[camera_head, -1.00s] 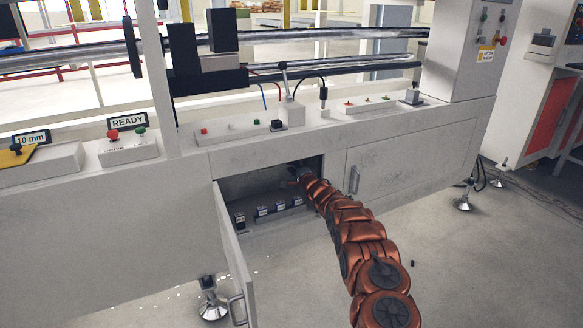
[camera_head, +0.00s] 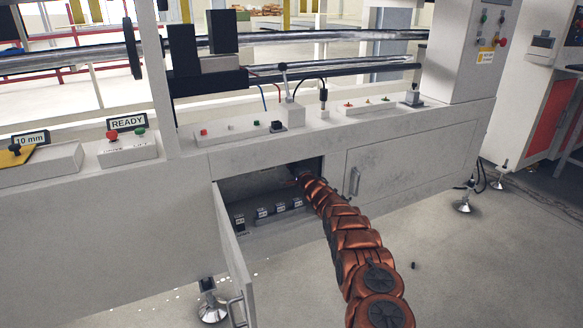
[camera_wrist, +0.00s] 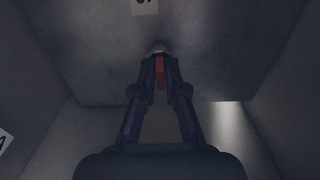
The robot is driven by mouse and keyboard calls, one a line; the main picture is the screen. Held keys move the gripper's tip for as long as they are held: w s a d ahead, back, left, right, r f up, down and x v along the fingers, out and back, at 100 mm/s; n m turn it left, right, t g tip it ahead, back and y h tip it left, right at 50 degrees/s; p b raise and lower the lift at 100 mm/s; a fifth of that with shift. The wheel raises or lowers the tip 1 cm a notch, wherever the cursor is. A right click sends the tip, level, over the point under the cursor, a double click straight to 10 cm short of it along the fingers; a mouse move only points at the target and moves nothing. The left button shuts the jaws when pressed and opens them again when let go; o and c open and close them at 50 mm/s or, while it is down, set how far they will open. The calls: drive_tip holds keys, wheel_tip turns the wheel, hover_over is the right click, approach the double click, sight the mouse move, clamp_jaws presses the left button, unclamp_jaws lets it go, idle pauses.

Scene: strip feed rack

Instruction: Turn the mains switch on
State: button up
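The cabinet (camera_head: 238,262) under the machine bench stands open, its door swung out to the left. My arm reaches into it. In the head view my gripper is mostly hidden inside the opening. In the wrist view my gripper (camera_wrist: 159,72) has its two fingers close together at the tips, one on each side of a narrow red piece (camera_wrist: 159,78). Whether the switch is on or off cannot be told.
Several small labelled dark switches (camera_head: 263,212) stand in a row on the cabinet floor. The cabinet's side walls are near my gripper. A closed door with a handle (camera_head: 354,181) is at the right. A READY sign (camera_head: 127,122) stands on the bench.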

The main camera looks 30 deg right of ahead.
clamp_jaws()
drive_tip(key=shift+r+n+p, duration=0.1)
drive_tip(key=shift+n+p, duration=0.2)
drive_tip(key=shift+p, duration=0.25)
drive_tip(key=shift+n+p, duration=2.55)
drive_tip(key=shift+n, duration=6.05)
drive_tip(key=o, duration=0.5)
unclamp_jaws()
